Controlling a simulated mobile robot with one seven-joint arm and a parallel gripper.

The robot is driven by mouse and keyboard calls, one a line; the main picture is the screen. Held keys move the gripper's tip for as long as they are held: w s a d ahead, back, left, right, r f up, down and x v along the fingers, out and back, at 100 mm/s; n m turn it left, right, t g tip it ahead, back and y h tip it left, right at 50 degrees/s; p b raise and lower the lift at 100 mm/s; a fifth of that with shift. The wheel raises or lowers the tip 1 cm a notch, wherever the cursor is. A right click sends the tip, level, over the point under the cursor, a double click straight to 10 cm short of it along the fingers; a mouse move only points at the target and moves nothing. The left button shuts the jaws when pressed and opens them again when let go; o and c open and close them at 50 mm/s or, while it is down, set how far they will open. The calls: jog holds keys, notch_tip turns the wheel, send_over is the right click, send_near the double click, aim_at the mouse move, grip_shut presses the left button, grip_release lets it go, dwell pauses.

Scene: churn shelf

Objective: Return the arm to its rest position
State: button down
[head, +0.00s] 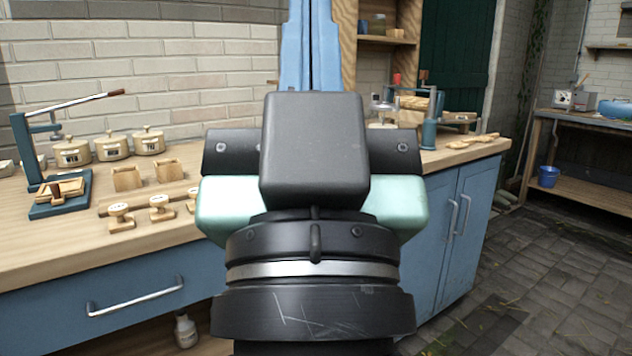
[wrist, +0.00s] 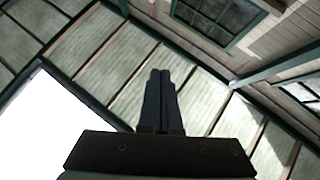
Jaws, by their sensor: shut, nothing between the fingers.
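My gripper (head: 311,40) stands in the middle of the head view with its blue fingers pointing up past the top edge. In the wrist view the two dark fingers (wrist: 161,74) lie side by side, shut and empty. The wrist view faces the ceiling panels and a roof window (wrist: 220,18). My wrist and forearm fill the middle of the head view and hide part of the counter.
A wooden counter (head: 60,235) with blue fronts carries a lever press (head: 55,150), lidded pots (head: 112,146) and wooden stamps at left. A blue device (head: 430,125) stands at right. A far workbench (head: 590,122) has a blue bucket (head: 548,176) below. The paved floor is open at right.

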notch_tip(320, 180, up, 38)
jog(key=s+p, duration=0.1)
jog(key=p, duration=3.6)
jog(key=shift+d, duration=0.1)
